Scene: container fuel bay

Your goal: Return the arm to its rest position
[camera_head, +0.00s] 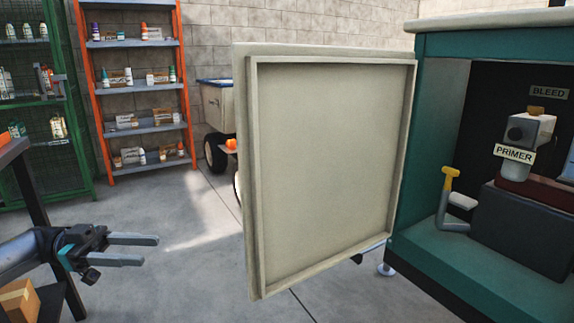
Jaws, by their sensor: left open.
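My left gripper (128,249) is at the lower left, its two grey fingers pointing right. It is open with nothing between the fingers, and floor shows around it. It is apart from the open cream door panel (330,165) in the middle of the view. My right arm and gripper do not show.
The door stands beside a teal cabinet (430,245) holding a primer unit (530,135) and a yellow-tipped lever (449,182). A dark-legged table (38,200) and a cardboard box (18,300) are near my left arm. An orange shelf rack (88,110) stands behind. Floor between is clear.

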